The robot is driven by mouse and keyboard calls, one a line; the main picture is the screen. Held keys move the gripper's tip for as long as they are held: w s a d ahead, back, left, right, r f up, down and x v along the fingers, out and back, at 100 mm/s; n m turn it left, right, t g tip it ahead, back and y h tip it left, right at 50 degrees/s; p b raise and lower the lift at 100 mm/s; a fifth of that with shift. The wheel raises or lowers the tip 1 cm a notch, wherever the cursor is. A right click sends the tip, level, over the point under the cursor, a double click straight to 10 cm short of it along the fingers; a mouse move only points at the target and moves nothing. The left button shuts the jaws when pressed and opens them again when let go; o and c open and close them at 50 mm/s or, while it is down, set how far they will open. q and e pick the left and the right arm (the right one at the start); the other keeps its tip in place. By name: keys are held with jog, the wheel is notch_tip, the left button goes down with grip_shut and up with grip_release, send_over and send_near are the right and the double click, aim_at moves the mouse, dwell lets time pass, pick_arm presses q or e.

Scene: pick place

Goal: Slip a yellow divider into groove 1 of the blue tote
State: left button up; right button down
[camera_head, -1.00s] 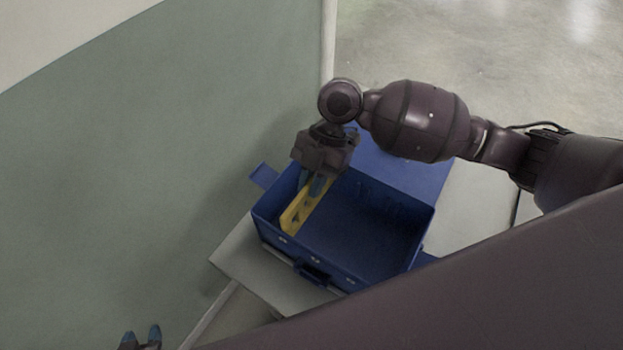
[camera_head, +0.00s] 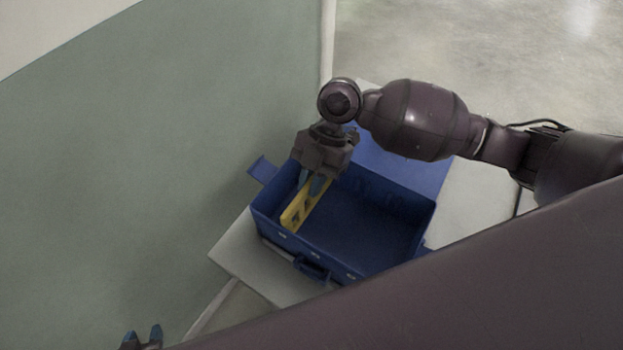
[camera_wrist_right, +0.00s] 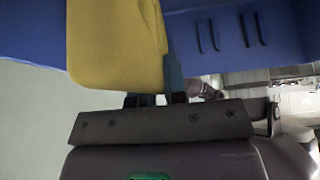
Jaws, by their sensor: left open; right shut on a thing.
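The blue tote (camera_head: 385,262) stands open on a pale table, its lid folded back at the far side. My right gripper (camera_head: 313,186) reaches down into the tote's left part and is shut on a yellow divider (camera_head: 293,216). The divider runs from near to far close to the left wall. I cannot tell whether its lower edge sits in a groove. In the right wrist view the divider (camera_wrist_right: 112,42) fills the upper left, and dark slots show in the blue wall (camera_wrist_right: 270,30). My left gripper (camera_head: 141,336) is open and empty at the bottom left.
The pale table top (camera_head: 236,255) shows in front of and left of the tote. A grey-green wall panel (camera_head: 150,170) stands close on the left. The tote's right part is empty. My right arm crosses above from the right.

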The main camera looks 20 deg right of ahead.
jog(key=c, duration=1.1)
grip_release()
jog(key=shift+c, duration=1.1)
pick_arm(q)
jog(key=shift+s, duration=0.1)
pick_arm(e)
jog(key=shift+c, duration=0.3)
pick_arm(q)
jog(key=shift+s, duration=0.1)
pick_arm(e)
jog(key=shift+r, duration=0.15)
jog(key=shift+r+p, duration=1.1)
jog(key=shift+r, duration=0.5)
jog(key=shift+r+p, duration=1.55)
jog(key=shift+r, duration=0.75)
pick_arm(q)
notch_tip(320, 180, up, 7)
jog(key=w, duration=0.2)
jog(key=shift+t, duration=0.3)
